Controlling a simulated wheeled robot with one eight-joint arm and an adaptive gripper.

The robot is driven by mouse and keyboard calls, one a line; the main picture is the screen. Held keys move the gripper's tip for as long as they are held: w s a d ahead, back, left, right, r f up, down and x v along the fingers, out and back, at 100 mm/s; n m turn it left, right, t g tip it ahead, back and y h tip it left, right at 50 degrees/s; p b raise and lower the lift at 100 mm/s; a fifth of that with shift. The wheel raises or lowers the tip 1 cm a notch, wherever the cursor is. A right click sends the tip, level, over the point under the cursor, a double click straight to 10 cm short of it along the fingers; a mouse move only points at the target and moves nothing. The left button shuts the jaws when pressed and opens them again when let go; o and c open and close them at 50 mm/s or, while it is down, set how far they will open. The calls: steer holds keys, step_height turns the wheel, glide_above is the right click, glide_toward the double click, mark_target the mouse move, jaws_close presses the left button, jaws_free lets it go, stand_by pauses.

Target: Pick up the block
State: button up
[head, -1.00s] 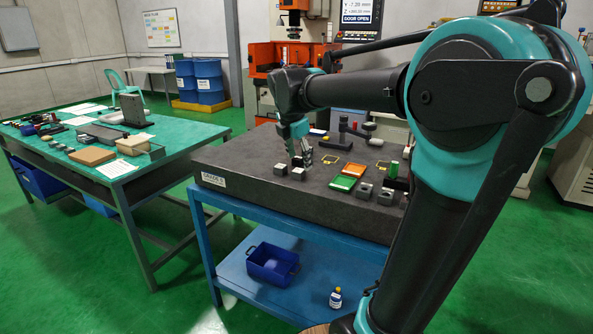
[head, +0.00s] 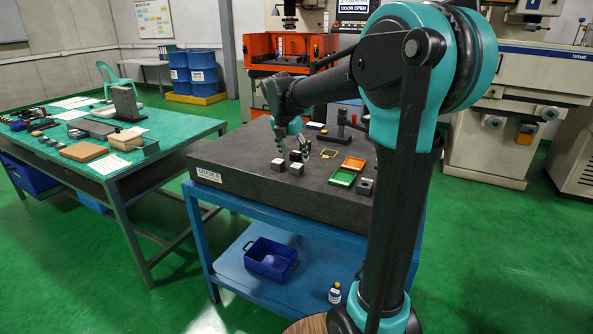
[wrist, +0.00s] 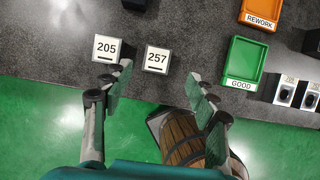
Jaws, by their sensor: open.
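Two small blocks with white label tops stand on the dark granite plate (head: 235,163). In the wrist view they read 205 (wrist: 106,48) and 257 (wrist: 157,60). In the head view they show as a left block (head: 278,164) and a right block (head: 297,169) near the plate's front edge. My gripper (wrist: 158,78) is open and empty. In the wrist view its fingertips lie on either side of the 257 block, with the left fingertip beside the 205 block. In the head view my gripper (head: 301,150) is over the plate just behind the blocks. Its height above them is unclear.
A green GOOD tray (wrist: 243,62) and an orange REWORK tray (wrist: 262,12) lie to the right. Grey blocks with holes (wrist: 284,92) stand beside them. A black stand (head: 341,128) is farther back. A blue bin (head: 271,260) sits on the lower shelf.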

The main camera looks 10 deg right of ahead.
mark_target(296, 166)
steer(key=shift+a+x, duration=0.15)
steer(key=shift+x, duration=1.4)
steer(key=shift+a+x, duration=0.15)
steer(key=shift+x, duration=1.35)
jaws_close()
